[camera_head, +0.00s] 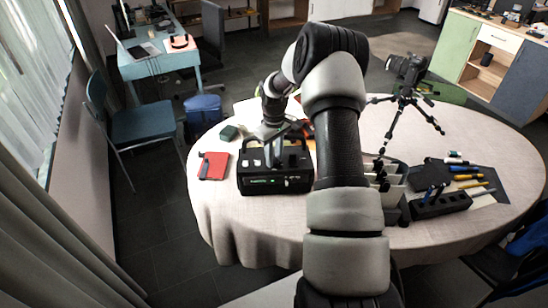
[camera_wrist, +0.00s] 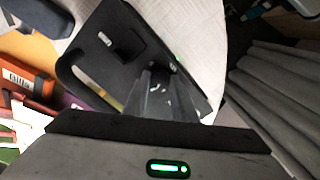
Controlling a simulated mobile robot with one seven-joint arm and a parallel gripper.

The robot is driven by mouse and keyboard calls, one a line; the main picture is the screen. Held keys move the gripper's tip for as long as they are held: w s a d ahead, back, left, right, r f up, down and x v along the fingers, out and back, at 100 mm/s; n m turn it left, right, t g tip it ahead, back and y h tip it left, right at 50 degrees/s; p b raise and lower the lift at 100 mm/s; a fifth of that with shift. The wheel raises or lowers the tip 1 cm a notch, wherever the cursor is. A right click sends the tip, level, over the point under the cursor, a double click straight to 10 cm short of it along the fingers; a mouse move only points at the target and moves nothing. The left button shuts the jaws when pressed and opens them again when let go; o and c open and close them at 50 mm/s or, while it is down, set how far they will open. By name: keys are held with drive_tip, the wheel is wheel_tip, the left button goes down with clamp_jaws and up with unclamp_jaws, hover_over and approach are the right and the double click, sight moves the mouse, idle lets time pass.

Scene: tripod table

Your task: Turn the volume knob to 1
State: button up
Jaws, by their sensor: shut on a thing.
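My gripper (camera_head: 272,158) reaches down onto the top of the device. In the wrist view my gripper's two grey fingers (camera_wrist: 163,92) point at the device's dark face, close together, with small white marks between and beside them. The fingers are shut on what appears to be the volume knob, which they mostly hide. I cannot read the knob's setting.
The round table (camera_head: 225,215) has a cream cloth. A red notebook (camera_head: 214,166) lies left of the device. Right of my arm are a black pen holder (camera_head: 440,205), several markers and a camera on a small tripod (camera_head: 408,100). Open cloth lies in front of the device.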

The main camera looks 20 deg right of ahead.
drive_tip(key=n+b, duration=0.1)
drive_tip(key=n, duration=0.5)
idle(0.3)
drive_tip(key=shift+n, duration=0.3)
drive_tip(key=o, duration=1)
drive_tip(key=shift+o, duration=0.2)
wheel_tip(320, 180, up, 18)
drive_tip(key=shift+f+b, duration=0.25)
drive_tip(key=shift+b, duration=0.05)
